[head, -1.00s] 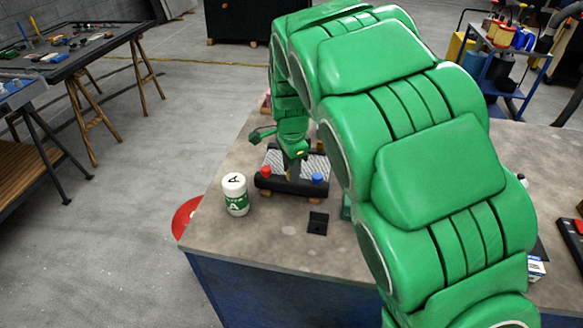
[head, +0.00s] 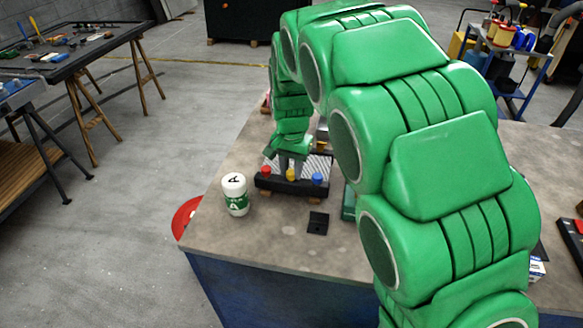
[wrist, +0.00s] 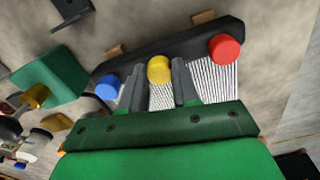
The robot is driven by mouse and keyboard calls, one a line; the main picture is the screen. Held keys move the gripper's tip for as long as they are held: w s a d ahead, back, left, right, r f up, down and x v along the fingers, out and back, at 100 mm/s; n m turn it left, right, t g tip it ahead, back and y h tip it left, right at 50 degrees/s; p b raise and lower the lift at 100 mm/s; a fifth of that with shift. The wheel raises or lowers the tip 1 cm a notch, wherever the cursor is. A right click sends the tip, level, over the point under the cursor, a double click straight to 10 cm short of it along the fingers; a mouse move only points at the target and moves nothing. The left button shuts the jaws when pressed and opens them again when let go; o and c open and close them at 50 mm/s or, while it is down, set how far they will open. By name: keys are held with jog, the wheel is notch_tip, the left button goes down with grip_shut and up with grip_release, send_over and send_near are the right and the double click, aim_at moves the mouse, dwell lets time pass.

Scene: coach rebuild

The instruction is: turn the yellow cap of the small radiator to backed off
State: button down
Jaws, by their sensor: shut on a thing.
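The small radiator (head: 271,187) lies on the workbench, a black bar with a finned core behind it. It carries a red cap (head: 266,171) at left, a yellow cap (head: 291,175) in the middle and a blue cap (head: 317,178) at right. In the wrist view the yellow cap (wrist: 159,68) sits between the two grey fingers of my gripper (wrist: 157,80), which is shut on it. The blue cap (wrist: 107,87) and red cap (wrist: 225,47) stand clear on either side. Any mark showing the cap's turn is too small to read.
A white and green bottle (head: 235,195) stands left of the radiator. A small black bracket (head: 318,223) lies in front of it. A green block (wrist: 52,77) is beside the blue cap end. My arm hides much of the bench's right side.

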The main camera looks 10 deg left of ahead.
jog(key=n, duration=1.1)
jog(key=shift+n, duration=1.9)
jog(key=c, duration=0.8)
grip_release()
